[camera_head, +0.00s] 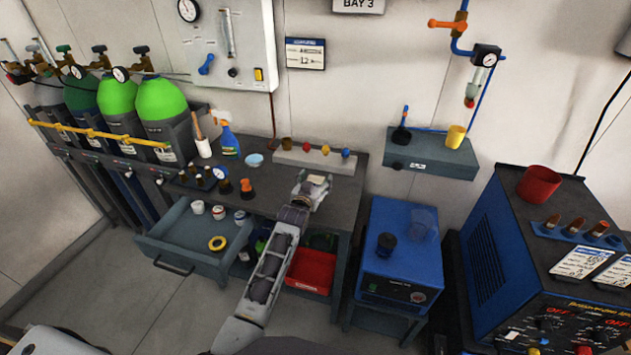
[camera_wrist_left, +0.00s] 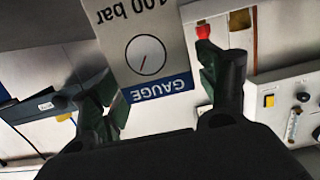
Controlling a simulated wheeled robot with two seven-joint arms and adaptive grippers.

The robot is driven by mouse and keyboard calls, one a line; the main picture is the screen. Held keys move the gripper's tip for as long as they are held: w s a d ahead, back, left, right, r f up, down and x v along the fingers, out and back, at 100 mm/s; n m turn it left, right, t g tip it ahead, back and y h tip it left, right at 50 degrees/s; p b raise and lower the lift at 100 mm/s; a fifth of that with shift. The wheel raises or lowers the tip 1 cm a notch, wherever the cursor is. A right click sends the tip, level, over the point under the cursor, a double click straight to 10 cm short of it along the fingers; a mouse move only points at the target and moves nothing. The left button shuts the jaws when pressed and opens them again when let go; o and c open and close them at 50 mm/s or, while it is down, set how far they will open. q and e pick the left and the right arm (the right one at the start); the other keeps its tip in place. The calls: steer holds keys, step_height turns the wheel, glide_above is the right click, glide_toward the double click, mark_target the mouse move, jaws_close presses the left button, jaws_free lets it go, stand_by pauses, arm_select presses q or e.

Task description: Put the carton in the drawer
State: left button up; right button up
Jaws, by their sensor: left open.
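The carton (camera_wrist_left: 158,50) is a pale box with a blue "GAUGE" band and a dial picture. In the left wrist view it lies between or just beyond my left fingers (camera_wrist_left: 165,98). In the head view, my left gripper (camera_head: 312,188) is over the right part of the bench, open, and the carton (camera_head: 316,180) shows only in part at its jaws. I cannot tell whether the fingers touch it. My right gripper is out of view.
The grey bench (camera_head: 268,192) carries a spray bottle (camera_head: 229,138), a light blue bowl (camera_head: 254,160), and small fittings at its front left. A red bin (camera_head: 310,272) sits below. A blue cabinet (camera_head: 405,262) stands to the right. The drawer's front middle has free room.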

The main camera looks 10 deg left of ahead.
arm_select(q)
steer(key=shift+r, duration=0.15)
steer(key=s+r, duration=0.1)
steer(key=s, duration=1)
steer(key=shift+s+a+r, duration=0.25)
steer(key=shift+s+r, duration=0.15)
stand_by(0.4)
steer(key=shift+c, duration=0.3)
